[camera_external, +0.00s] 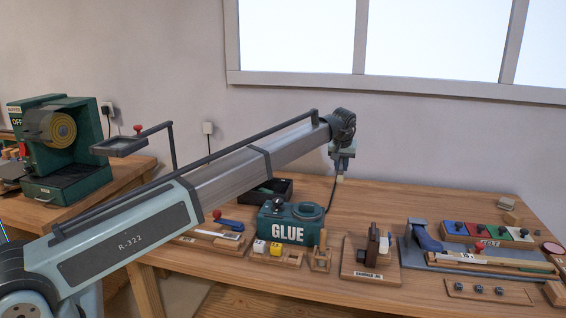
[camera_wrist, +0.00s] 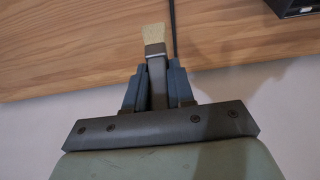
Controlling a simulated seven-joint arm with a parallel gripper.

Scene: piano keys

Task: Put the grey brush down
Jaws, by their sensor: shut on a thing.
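The grey brush (camera_wrist: 155,68) has a grey handle and pale bristles. In the wrist view it stands between the two blue fingers of my gripper (camera_wrist: 157,82), which is shut on its handle. The bristles point away from the wrist, over the wooden table (camera_wrist: 80,45). In the external view my gripper (camera_external: 341,165) hangs near the back of the workbench (camera_external: 370,210), above its top. The brush is too small to make out clearly there.
The green glue pot (camera_external: 288,222) stands in front of my gripper, with a dark tray (camera_external: 272,190) behind it. A wooden jig (camera_external: 370,258) and a row of coloured blocks (camera_external: 486,232) are to the right. The bench's back middle is mostly clear. A wall and window lie behind.

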